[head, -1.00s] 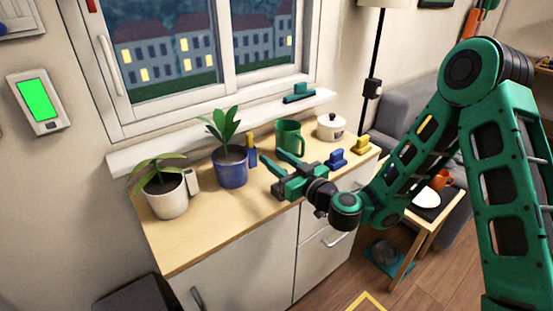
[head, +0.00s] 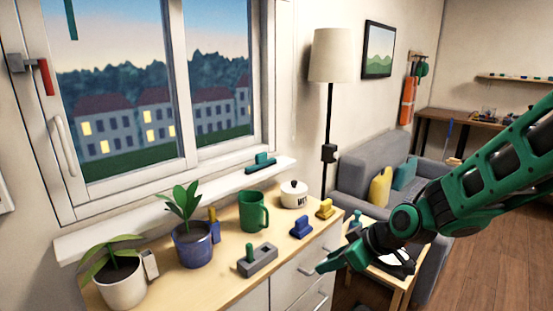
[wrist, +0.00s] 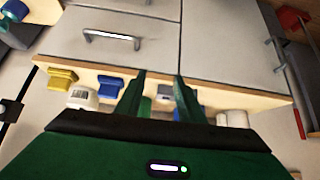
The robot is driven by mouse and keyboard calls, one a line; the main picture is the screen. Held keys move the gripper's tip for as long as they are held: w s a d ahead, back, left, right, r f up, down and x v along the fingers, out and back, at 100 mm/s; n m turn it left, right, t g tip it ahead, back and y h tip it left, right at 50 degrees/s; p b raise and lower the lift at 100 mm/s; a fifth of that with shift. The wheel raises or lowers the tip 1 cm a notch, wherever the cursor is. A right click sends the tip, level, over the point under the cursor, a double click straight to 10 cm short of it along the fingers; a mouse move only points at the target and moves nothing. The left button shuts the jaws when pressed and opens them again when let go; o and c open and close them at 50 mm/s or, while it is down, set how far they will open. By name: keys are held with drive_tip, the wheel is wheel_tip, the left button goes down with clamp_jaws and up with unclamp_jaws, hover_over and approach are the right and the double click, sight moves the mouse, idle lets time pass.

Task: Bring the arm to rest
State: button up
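My arm reaches in from the right in the head view. My gripper (head: 326,265) hangs in front of the cabinet's drawers, off the front edge of the wooden top (head: 215,284). In the wrist view my gripper (wrist: 159,77) shows two green fingers standing apart with nothing held between them. A grey box with a green lever (head: 258,260) sits on the counter, clear of my gripper in the head view.
On the counter are two potted plants (head: 191,240), a green mug (head: 252,211), a white lidded pot (head: 293,196), a blue block (head: 301,228) and a yellow block (head: 325,210). A small side table (head: 389,283) stands under my arm. Wood floor at right is free.

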drive_tip(key=s+d+r+m+g+h, duration=0.1)
drive_tip(key=s+d+m+h, duration=0.3)
drive_tip(key=d, duration=0.5)
drive_tip(key=s+d+r+m+g+h, duration=0.1)
drive_tip(key=s+d+r+m, duration=0.15)
drive_tip(key=s+d, duration=0.55)
drive_tip(key=s+d+r+m+g, duration=0.1)
drive_tip(key=s+d+m, duration=0.3)
drive_tip(key=s, duration=0.4)
drive_tip(key=s+d+r+m+g, duration=0.1)
drive_tip(key=s+d+m+g, duration=0.1)
drive_tip(key=s+d+m, duration=0.3)
drive_tip(key=s, duration=0.3)
drive_tip(key=shift+d+r+h, duration=0.3)
drive_tip(key=shift+r+h, duration=0.1)
drive_tip(key=shift+m, duration=0.25)
